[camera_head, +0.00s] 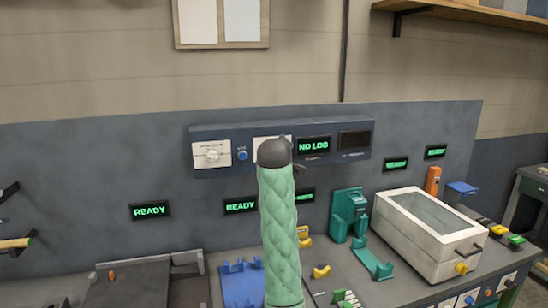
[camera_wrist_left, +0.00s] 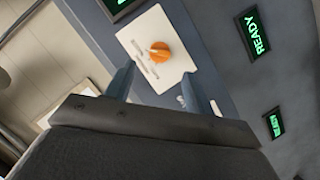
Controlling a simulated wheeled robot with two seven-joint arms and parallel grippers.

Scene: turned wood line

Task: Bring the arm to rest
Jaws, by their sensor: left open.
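An arm of mine in a green quilted sleeve stands up in the middle of the head view, its dark end in front of the wall console (camera_head: 350,160). It hides the gripper there, apart from small dark parts. In the left wrist view my left gripper (camera_wrist_left: 158,72) is open, with nothing between its two fingers. An orange knob (camera_wrist_left: 160,52) on a white plate (camera_wrist_left: 139,40) shows beyond the fingertips; I cannot tell how far. My right gripper is in neither view.
A white lidded box (camera_head: 415,250), a green device (camera_head: 348,215) and a blue fixture (camera_head: 240,282) stand on the bench. A small yellow part (camera_head: 321,271) lies near the arm. A wooden rod (camera_head: 14,243) rests on brackets at far left. Open air lies above the console.

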